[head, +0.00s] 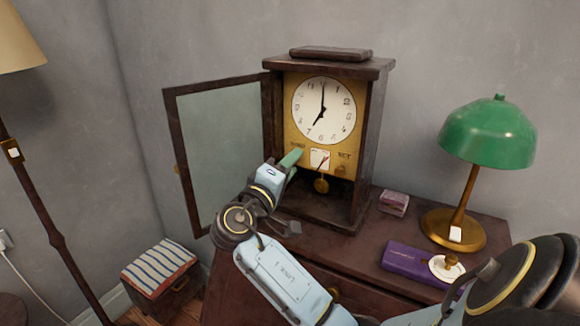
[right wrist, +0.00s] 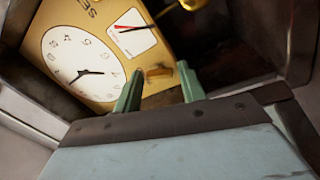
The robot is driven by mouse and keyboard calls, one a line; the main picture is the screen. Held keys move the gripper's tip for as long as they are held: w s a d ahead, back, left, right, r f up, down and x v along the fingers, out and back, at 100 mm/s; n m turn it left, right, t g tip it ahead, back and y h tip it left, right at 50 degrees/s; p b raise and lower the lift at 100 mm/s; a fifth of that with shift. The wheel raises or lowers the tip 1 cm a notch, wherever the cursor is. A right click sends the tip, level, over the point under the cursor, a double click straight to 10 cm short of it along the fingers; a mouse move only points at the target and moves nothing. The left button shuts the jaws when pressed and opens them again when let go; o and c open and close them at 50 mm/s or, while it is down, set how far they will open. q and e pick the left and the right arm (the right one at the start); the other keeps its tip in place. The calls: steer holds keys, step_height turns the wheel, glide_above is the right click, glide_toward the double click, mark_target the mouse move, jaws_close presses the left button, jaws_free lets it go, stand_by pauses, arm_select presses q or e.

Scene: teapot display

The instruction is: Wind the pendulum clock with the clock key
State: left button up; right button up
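The pendulum clock (head: 322,111) stands on a dark wooden dresser, its glass door (head: 222,140) swung open to the left. Its white dial reads about seven. "WIND" and "SET" are lettered below it. A brass pendulum bob (head: 321,185) hangs under the face. My right gripper (head: 292,158) is at the lower left of the face, near "WIND". In the right wrist view its green fingers (right wrist: 160,82) are apart, with a small brass piece (right wrist: 158,73) between their tips. Gaps show beside it; I cannot tell whether it is the clock key. My left gripper is not in view.
A green lamp (head: 488,130) stands on the dresser at right. A purple box (head: 408,258) and a small pinkish box (head: 394,203) lie beside the clock. A striped stool (head: 158,265) and a floor lamp (head: 50,225) stand at left.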

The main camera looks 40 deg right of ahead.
steer(key=b+v, duration=0.1)
steer(key=v, duration=1.2)
steer(key=shift+a, duration=0.25)
